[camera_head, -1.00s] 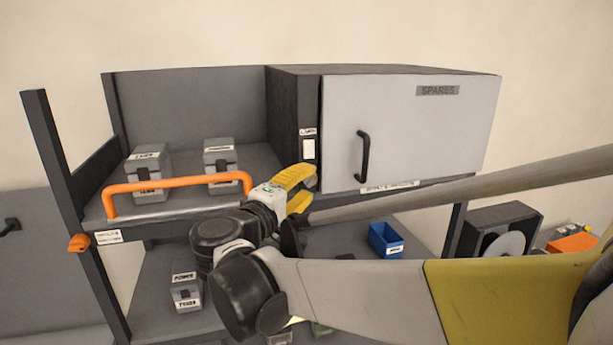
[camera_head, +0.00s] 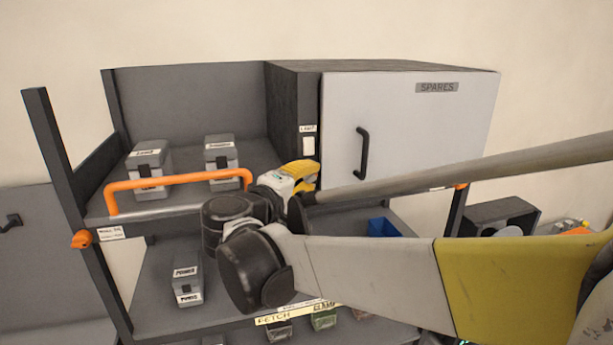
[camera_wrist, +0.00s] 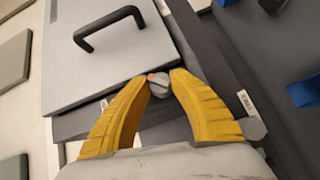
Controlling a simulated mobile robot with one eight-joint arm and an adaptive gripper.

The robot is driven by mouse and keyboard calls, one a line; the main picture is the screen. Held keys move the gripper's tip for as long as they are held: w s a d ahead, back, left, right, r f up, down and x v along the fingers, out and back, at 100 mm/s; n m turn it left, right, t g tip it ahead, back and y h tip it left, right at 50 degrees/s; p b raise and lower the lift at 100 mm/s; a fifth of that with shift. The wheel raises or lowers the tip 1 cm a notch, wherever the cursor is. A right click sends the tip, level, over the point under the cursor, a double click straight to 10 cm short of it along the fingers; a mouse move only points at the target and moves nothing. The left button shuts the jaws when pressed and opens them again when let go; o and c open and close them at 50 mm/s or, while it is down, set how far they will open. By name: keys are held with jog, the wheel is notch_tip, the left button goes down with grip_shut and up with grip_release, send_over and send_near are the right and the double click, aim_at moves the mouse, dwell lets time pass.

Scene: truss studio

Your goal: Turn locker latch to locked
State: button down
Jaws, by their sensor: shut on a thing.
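The locker latch is a small grey knob with an orange mark (camera_wrist: 158,87), beside the edge of the pale locker door (camera_wrist: 150,55) in the wrist view. My gripper (camera_wrist: 164,80) has its two yellow fingers on either side of the knob, shut on it at the tips. In the head view my gripper (camera_head: 303,172) is at the lower left corner of the closed locker door (camera_head: 420,120), which carries a SPARES label. The latch is hidden there behind my gripper and arm.
A black door handle (camera_head: 362,153) sticks out above and right of my gripper. An orange rail (camera_head: 178,179) runs along the shelf front to the left, with grey boxes (camera_head: 146,170) behind it. A blue bin (camera_head: 382,228) sits below.

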jog(key=shift+m+g+y+p, duration=0.45)
jog(key=shift+m+g+y, duration=0.25)
jog(key=shift+m+y, duration=0.2)
jog(key=c, duration=1.4)
grip_release()
jog(key=shift+w, duration=0.1)
jog(key=v, duration=1.2)
